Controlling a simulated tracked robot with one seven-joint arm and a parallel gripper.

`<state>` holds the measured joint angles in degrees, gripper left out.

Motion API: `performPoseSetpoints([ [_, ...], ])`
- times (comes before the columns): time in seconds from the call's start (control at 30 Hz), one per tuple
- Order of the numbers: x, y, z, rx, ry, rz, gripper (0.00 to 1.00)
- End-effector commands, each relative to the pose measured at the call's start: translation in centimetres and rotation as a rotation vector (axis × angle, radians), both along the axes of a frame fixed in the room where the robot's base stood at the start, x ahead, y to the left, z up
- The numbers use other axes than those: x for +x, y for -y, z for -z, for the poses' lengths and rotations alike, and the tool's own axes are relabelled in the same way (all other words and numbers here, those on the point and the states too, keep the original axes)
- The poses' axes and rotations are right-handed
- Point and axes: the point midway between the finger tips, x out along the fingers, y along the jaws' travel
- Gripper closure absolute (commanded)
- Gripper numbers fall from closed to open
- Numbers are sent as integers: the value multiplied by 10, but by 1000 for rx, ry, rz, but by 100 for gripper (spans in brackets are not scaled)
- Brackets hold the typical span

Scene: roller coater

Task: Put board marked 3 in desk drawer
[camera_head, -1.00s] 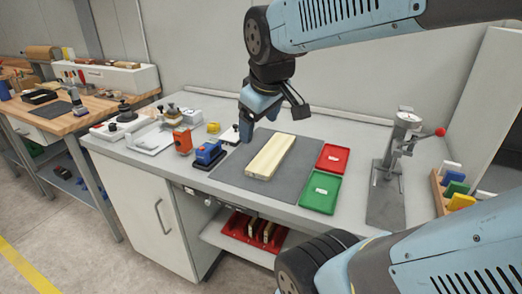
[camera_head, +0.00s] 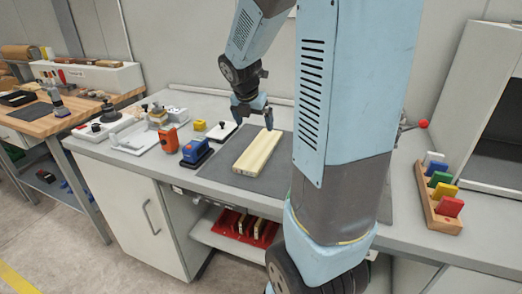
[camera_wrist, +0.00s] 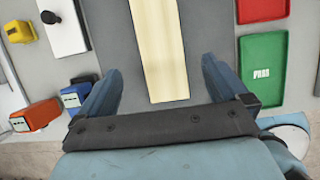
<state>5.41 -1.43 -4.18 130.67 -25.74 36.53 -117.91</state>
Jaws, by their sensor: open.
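A pale wooden board (camera_head: 257,151) lies flat on the dark grey mat (camera_head: 222,174) on the bench. It also shows in the wrist view (camera_wrist: 160,50), running lengthwise between my fingers. No number can be read on it. My gripper (camera_head: 253,122) is open and empty above the board's far part; in the wrist view its fingers (camera_wrist: 160,82) stand on either side of the board with gaps. The grey cabinet (camera_head: 135,215) under the bench, with a bar handle, has its front closed; whether it is the desk drawer I cannot tell.
A blue block (camera_head: 196,151) and an orange block (camera_head: 169,139) stand left of the mat. A green tray (camera_wrist: 262,70) lies to the right. Several boards stand in a red rack (camera_head: 228,222) below. My arm hides the bench's middle right.

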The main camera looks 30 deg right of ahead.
Motion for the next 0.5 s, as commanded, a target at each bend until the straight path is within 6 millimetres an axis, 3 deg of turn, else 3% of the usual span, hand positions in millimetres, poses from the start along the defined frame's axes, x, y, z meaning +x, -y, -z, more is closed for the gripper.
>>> performPoseSetpoints([
  [0.5, 18, 22, 66, -5, -9, -14, 0],
])
